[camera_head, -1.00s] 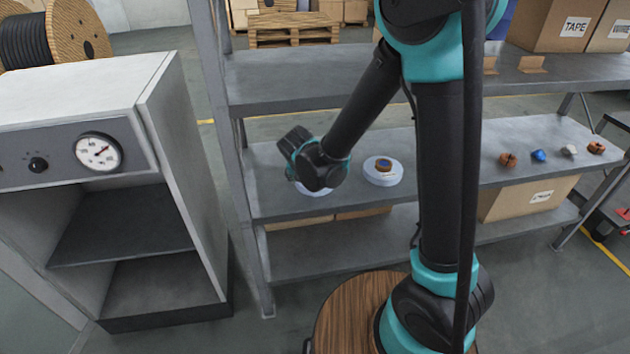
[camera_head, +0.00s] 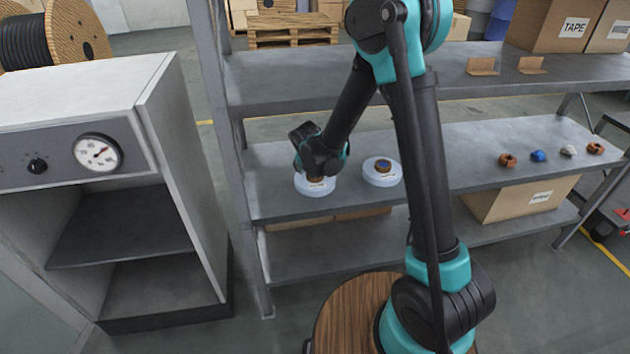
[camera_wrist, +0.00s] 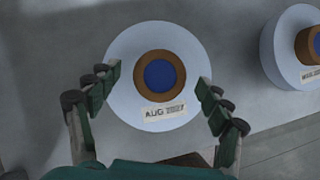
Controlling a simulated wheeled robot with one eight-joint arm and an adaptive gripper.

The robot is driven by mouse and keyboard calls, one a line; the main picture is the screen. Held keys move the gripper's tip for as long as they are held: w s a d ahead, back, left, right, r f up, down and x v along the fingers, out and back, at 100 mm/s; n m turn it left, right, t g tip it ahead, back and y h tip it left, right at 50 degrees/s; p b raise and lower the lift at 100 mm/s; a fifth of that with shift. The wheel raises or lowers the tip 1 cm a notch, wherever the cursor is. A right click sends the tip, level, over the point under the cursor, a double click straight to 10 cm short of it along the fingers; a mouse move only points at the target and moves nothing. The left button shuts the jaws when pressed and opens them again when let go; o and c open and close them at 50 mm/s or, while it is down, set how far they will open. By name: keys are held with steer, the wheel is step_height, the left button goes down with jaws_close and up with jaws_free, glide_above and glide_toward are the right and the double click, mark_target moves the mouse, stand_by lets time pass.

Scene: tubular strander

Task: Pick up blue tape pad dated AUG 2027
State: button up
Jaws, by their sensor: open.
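A pale blue tape pad (camera_wrist: 137,98) with a brown ring and dark blue centre lies flat on the shelf. Its white label reads "AUG" and what looks like 2027 in the wrist view. It also shows at the left of the middle shelf (camera_head: 314,189), partly hidden by my arm. My gripper (camera_wrist: 156,80) is open, with a finger on each side of the pad in the wrist view, and empty. Whether the fingers touch the pad I cannot tell. A second similar pad (camera_head: 382,173) lies to its right; it also shows in the wrist view (camera_wrist: 285,50), its label too small to read.
Several small brown, blue and grey pieces (camera_head: 539,156) lie at the right of the middle shelf (camera_head: 455,150). The upper shelf (camera_head: 300,80) overhangs behind. A grey cabinet with a gauge (camera_head: 97,152) stands left of the rack post (camera_head: 216,100).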

steer(key=shift+w+f, duration=0.15)
steer(key=shift+f, duration=0.15)
steer(key=c, duration=1.5)
steer(key=shift+o, duration=0.2)
steer(key=shift+r, duration=0.1)
